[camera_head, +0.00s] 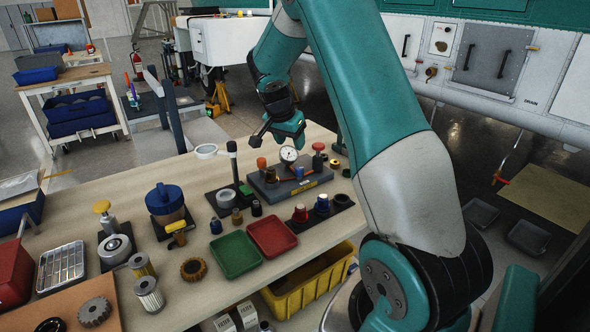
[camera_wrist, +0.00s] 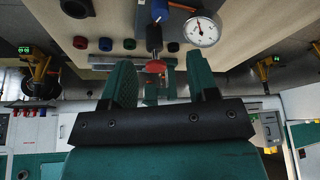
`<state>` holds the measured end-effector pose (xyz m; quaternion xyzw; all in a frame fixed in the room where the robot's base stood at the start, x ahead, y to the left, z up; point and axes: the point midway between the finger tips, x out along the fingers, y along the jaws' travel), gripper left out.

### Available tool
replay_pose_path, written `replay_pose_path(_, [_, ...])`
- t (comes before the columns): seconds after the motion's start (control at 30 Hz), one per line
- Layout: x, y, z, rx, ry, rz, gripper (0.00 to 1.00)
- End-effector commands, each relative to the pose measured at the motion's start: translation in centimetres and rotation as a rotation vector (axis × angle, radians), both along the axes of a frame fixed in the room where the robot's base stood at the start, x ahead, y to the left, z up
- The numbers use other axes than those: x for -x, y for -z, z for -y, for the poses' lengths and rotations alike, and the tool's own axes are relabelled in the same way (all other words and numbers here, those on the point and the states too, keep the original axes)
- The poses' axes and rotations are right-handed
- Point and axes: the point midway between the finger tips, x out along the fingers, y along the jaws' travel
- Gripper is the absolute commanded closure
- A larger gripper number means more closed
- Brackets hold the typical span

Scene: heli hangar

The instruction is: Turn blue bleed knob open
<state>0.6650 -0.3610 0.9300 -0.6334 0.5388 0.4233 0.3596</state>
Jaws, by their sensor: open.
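A grey block (camera_head: 270,190) on the bench carries a round white-faced gauge (camera_head: 288,155), an orange knob (camera_head: 261,164), a copper pipe and a small blue knob (camera_head: 299,172). My gripper (camera_head: 291,137) is just above the gauge in the head view. In the wrist view, my gripper (camera_wrist: 157,82) is open, with a red knob (camera_wrist: 155,66) showing beyond the gap between its fingers. Nothing is held. A blue part (camera_wrist: 159,10) and the gauge (camera_wrist: 203,28) show above the red knob. I cannot tell whether the knob is turned.
A dark-red-topped post (camera_head: 318,150) and a dark upright post (camera_head: 233,165) stand close by. Green (camera_head: 236,254) and red (camera_head: 272,236) trays lie nearer. The right bench edge drops to the floor.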

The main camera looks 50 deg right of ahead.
Motion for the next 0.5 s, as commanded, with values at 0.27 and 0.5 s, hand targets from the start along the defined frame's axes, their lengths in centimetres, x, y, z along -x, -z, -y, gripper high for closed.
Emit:
replay_pose_path(0.27, [-0.3, 6.2, 2.4, -0.002, 0.0, -0.004, 0.46])
replay_pose_path(0.5, [-0.7, 10.3, 4.1, -0.002, -0.002, -0.001, 0.46])
